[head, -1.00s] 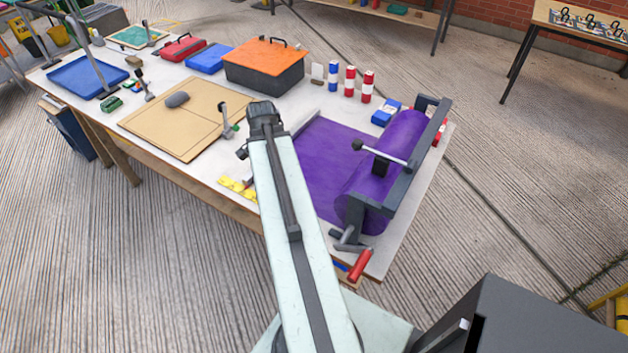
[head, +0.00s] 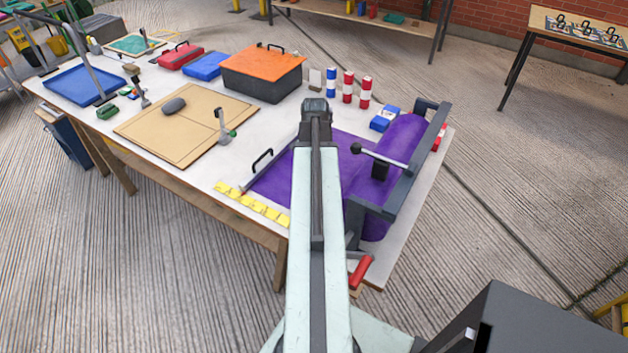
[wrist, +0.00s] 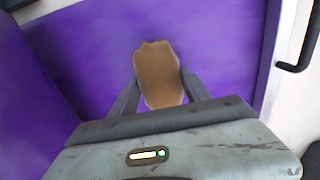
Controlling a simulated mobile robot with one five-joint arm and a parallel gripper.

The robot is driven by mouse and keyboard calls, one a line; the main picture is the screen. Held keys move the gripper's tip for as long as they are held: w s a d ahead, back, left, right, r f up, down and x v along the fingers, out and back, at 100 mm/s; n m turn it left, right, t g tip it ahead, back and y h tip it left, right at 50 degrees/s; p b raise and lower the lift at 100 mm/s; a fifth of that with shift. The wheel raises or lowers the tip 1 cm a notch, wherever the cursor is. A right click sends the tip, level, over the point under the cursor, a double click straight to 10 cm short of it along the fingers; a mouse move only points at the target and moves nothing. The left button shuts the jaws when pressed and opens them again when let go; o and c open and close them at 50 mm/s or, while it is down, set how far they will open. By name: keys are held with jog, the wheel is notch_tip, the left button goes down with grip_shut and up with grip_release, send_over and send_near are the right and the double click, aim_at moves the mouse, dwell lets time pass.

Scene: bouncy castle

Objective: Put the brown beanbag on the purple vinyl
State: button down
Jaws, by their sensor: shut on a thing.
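In the wrist view the brown beanbag (wrist: 160,75) sits between the two fingers of my gripper (wrist: 158,88), which is shut on it. The purple vinyl (wrist: 215,40) fills the view behind the beanbag; the gap between them cannot be told. In the head view the purple vinyl (head: 280,182) lies as a flat sheet on the table, running to a purple roll (head: 402,140) in a dark frame at the right. My arm reaches over the sheet and hides the beanbag and my fingers there.
A black handle (head: 262,160) stands at the sheet's left edge, beside a yellow strip (head: 250,205). Left is a tan board (head: 160,140) with a grey lump. Behind are an orange-lidded box (head: 262,75) and striped cans (head: 348,86). A lever (head: 380,155) juts over the vinyl.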

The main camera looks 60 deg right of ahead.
jog(key=shift+f+b, duration=0.55)
jog(key=shift+f, duration=0.75)
jog(key=c, duration=0.5)
grip_release()
jog(key=shift+r, duration=0.15)
notch_tip(320, 180, up, 12)
jog(key=p, duration=1.3)
jog(key=shift+r, duration=0.25)
jog(key=shift+f, duration=0.1)
